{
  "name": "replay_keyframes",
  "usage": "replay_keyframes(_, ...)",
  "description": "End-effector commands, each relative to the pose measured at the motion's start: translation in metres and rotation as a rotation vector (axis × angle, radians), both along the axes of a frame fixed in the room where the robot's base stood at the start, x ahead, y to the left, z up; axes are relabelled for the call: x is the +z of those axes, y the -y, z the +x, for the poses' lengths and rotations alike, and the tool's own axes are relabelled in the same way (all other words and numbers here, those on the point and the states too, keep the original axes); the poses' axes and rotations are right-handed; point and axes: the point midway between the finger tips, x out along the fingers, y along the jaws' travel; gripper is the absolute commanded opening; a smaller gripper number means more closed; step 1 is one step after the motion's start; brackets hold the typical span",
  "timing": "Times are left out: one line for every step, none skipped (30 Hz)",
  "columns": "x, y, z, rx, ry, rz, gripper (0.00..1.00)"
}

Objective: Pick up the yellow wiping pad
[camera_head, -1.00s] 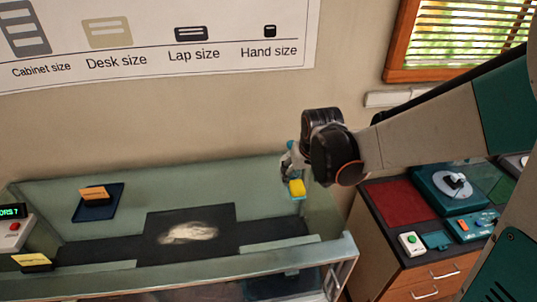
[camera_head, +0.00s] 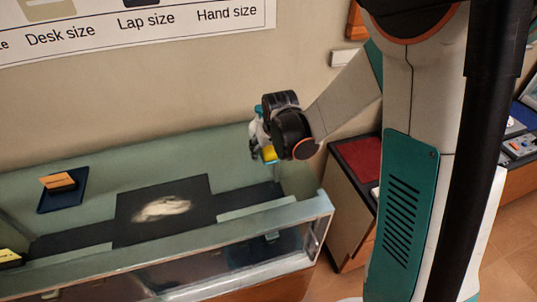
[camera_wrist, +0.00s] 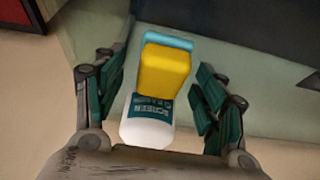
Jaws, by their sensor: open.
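The yellow wiping pad (camera_wrist: 164,70) shows in the wrist view as a yellow block between the spread fingers of my gripper (camera_wrist: 158,78). A light blue edge (camera_wrist: 168,40) lies at its far side. A white bottle with a teal label (camera_wrist: 148,120) is on its near side; I cannot tell whether they touch. My gripper is open, with visible gaps on both sides of the pad. In the head view, my gripper (camera_head: 259,142) is at the right end of the display case, and the pad (camera_head: 269,154) is partly hidden by it.
The display case (camera_head: 180,253) has a clear front and a raised rim. Inside are a dark mat (camera_head: 140,205) with a pale object and a blue tray (camera_head: 46,203) with an orange block. A wooden cabinet (camera_head: 345,225) with a red top stands to the right.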

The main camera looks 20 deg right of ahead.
Motion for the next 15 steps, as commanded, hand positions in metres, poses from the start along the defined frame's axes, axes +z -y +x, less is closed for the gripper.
replay_keyframes(0.0002,0.0,-0.0001,0.0,0.0,0.0,0.65)
replay_keyframes(0.0003,0.0,-0.0001,0.0,0.0,0.0,0.65)
replay_keyframes(0.0003,0.0,-0.0002,0.0,0.0,0.0,0.65)
replay_keyframes(0.0003,0.0,-0.0002,0.0,0.0,0.0,0.65)
replay_keyframes(0.0004,0.0,-0.0003,0.0,0.0,0.0,0.58)
replay_keyframes(0.0004,0.0,-0.0003,0.0,0.0,0.0,0.49)
replay_keyframes(0.0004,-0.0001,-0.0003,0.0,0.0,0.0,0.42)
replay_keyframes(0.0004,-0.0001,-0.0003,0.0,0.0,0.0,0.36)
replay_keyframes(0.0004,-0.0001,-0.0003,0.0,0.0,0.0,0.26)
replay_keyframes(0.0004,-0.0001,-0.0003,0.0,0.0,0.0,0.23)
replay_keyframes(0.0004,-0.0001,-0.0003,0.0,0.0,0.0,0.23)
replay_keyframes(0.0005,-0.0001,-0.0003,0.0,0.0,0.0,0.23)
replay_keyframes(0.0005,-0.0001,-0.0003,0.0,0.0,0.0,0.23)
replay_keyframes(0.0005,-0.0001,-0.0003,0.0,0.0,0.0,0.2)
replay_keyframes(0.0005,-0.0001,-0.0003,0.0,0.0,0.0,0.2)
